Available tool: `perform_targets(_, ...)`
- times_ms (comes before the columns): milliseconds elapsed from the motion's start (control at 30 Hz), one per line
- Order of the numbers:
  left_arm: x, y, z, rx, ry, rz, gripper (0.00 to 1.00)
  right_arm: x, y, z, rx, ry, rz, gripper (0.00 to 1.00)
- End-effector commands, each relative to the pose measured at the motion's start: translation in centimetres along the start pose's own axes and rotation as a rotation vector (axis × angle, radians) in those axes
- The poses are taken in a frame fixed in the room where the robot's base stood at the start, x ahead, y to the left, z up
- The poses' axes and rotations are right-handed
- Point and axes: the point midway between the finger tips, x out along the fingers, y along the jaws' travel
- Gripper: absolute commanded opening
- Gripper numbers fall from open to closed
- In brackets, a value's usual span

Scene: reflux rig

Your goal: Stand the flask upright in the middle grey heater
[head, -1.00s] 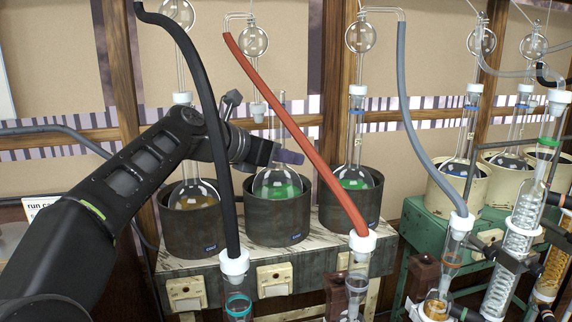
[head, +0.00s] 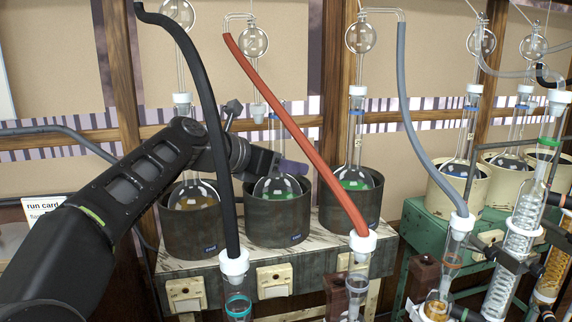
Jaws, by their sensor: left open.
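The flask (head: 278,186) is a clear round-bottomed glass with green liquid and a tall neck. It stands upright in the middle grey heater (head: 278,219), its bulb partly below the rim. My left gripper (head: 292,167) is open at the flask, beside its neck just above the bulb. The black hose and the red hose cross in front of the arm and the flask, so contact with the neck cannot be told. My right gripper is not in view.
Grey heaters with flasks stand on the left (head: 192,232) and right (head: 352,205) of the middle one. A black hose (head: 212,130) and a red hose (head: 295,135) hang close in front. Glass condensers (head: 515,235) crowd the right.

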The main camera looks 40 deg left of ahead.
Motion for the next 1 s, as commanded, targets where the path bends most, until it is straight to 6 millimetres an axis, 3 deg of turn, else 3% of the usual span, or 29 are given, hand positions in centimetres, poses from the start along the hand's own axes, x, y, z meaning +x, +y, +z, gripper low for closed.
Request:
perform_targets(267,-1.4,0.1,0.2,0.001,-0.002,0.003,0.5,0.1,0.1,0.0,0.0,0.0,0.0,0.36)
perform_targets(700,-9.8,0.1,0.2,0.0,-0.003,0.003,0.5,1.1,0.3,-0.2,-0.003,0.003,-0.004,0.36)
perform_targets(833,-11.5,0.1,0.2,0.0,-0.001,0.001,0.5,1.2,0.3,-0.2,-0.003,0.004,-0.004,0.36)
perform_targets(1000,-12.1,0.0,0.2,0.0,0.0,0.0,0.5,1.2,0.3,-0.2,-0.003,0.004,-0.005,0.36)
